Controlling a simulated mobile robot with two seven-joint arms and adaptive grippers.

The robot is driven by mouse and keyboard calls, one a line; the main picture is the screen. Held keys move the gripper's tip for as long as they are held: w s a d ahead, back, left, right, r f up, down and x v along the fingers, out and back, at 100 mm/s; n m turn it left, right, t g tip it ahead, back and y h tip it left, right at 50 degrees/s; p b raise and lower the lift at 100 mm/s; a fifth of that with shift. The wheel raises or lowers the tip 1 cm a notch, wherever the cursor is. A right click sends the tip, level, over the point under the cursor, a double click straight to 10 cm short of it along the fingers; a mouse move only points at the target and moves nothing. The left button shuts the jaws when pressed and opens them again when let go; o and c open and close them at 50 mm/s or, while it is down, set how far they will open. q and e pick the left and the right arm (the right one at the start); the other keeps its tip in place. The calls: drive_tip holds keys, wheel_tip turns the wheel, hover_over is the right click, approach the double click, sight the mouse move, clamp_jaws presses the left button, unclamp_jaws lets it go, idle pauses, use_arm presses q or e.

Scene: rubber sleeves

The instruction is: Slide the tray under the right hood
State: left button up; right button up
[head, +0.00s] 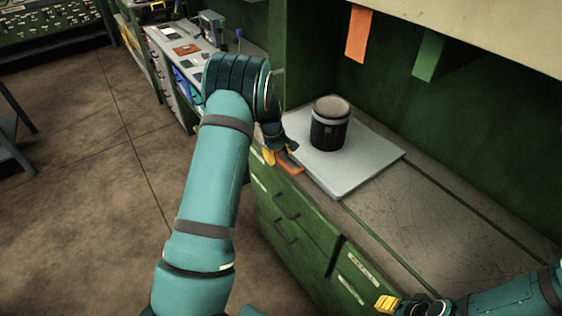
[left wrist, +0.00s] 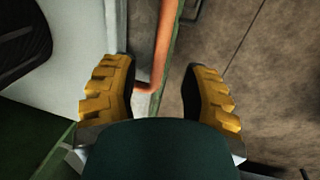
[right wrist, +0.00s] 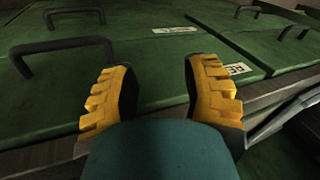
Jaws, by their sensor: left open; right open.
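The tray (head: 365,165) is a flat pale grey slab on the counter. A black canister (head: 330,128) with a grey band and a tan top stands upright on it. An orange handle (head: 289,163) is at the tray's near left edge. My left gripper (head: 277,155) is at this handle. In the left wrist view, the orange handle (left wrist: 164,45) runs between the open yellow fingers, with gaps on both sides. A beige overhang (head: 475,28) spans above the counter; I cannot tell where the right hood begins. My right gripper (head: 392,303) is open and empty at the lower right.
An orange tag (head: 359,35) and a green tag (head: 428,55) hang below the overhang. Bare counter (head: 415,200) lies right of the tray, crossed by a dark green strip. Green drawers (head: 295,215) with handles are below. Small items stand on the farther left counter (head: 180,45).

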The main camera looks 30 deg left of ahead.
sight(281, 162)
use_arm(q)
drive_tip(key=shift+w+d+f, duration=0.1)
drive_tip(key=shift+w+f, duration=0.1)
drive_tip(key=shift+f, duration=0.7)
drive_tip(key=shift+w+d+f, duration=0.1)
drive_tip(key=shift+w+f, duration=0.05)
drive_tip(key=shift+f, duration=0.7)
clamp_jaws()
drive_tip(key=shift+s, duration=0.1)
